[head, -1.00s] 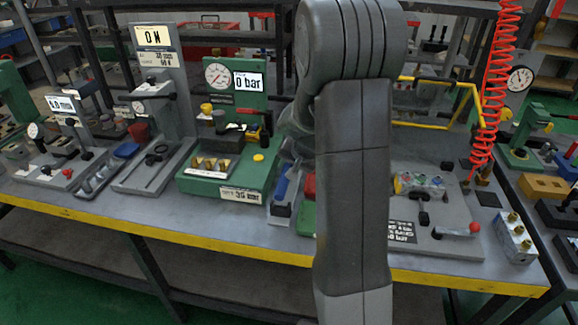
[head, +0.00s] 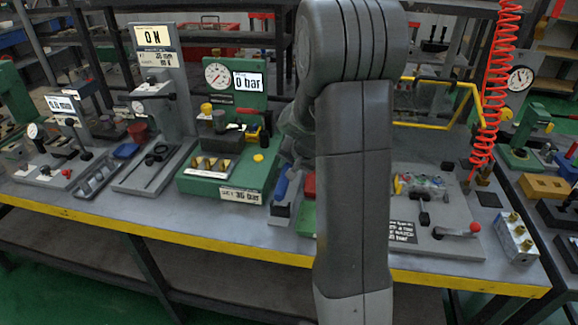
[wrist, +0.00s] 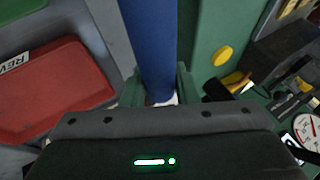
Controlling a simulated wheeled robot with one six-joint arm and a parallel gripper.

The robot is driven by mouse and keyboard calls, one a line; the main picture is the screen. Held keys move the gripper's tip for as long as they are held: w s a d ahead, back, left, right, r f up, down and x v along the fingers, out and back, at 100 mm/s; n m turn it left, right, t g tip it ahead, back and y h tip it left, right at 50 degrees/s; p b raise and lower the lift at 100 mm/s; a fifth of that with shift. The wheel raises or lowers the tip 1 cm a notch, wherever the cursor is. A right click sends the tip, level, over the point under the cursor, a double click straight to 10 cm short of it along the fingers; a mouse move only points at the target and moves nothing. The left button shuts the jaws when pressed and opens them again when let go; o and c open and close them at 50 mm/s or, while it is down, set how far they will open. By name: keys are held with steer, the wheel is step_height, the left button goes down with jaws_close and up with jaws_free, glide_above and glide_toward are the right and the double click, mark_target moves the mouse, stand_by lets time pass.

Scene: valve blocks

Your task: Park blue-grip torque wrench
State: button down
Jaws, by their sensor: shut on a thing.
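The torque wrench has a blue grip (head: 281,185), which shows just left of my arm in the head view, above a grey holder (head: 283,211). In the wrist view the blue grip (wrist: 150,45) runs from the top edge down between the fingers. My gripper (wrist: 158,90) is shut on it, with one green finger on each side. A small pale part shows below the grip, by the gripper body. The rest of the wrench is hidden. In the head view my arm hides most of the gripper.
A red block (wrist: 50,92) with a label lies left of the grip, and shows in the head view (head: 309,186). The green gauge station (head: 225,185) with a yellow button (head: 258,157) stands close on the left. A grey valve plate (head: 440,240) is right of my arm.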

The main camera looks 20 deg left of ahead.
steer(key=shift+f, duration=0.2)
steer(key=shift+f+b, duration=0.7)
steer(key=shift+b, duration=0.2)
steer(key=shift+f+b, duration=1)
steer(key=shift+f, duration=0.05)
steer(key=c, duration=1.1)
jaws_free()
steer(key=shift+o, duration=0.2)
steer(key=v, duration=1.3)
steer(key=shift+d+r+p, duration=0.25)
steer(key=shift+r+p, duration=0.05)
steer(key=shift+p, duration=0.1)
